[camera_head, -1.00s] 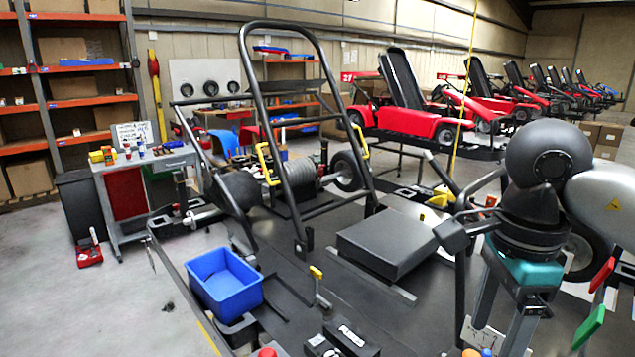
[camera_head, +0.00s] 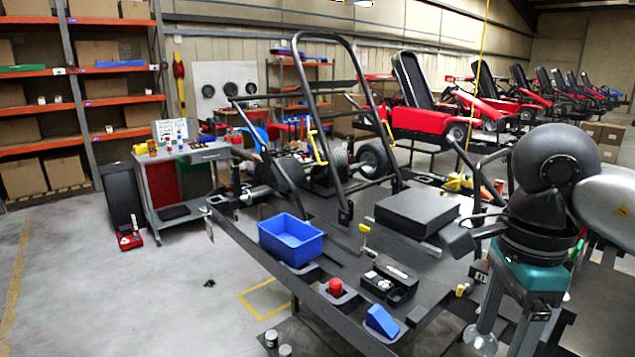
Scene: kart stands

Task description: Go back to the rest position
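My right arm (camera_head: 545,215) stands at the right edge of the head view, with a white link, black joints and a teal band. Grey parts hang below the band and run down towards the bottom edge. My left arm and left gripper are out of view. No held object shows. The large dark kart workbench (camera_head: 345,245) is in front of me, to the left of my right arm.
A blue bin (camera_head: 291,240) sits at the bench's near left edge, near a red button (camera_head: 336,287) and a blue wedge (camera_head: 381,322). A tubular frame (camera_head: 300,120) rises from the bench. A grey cart (camera_head: 185,180) stands behind.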

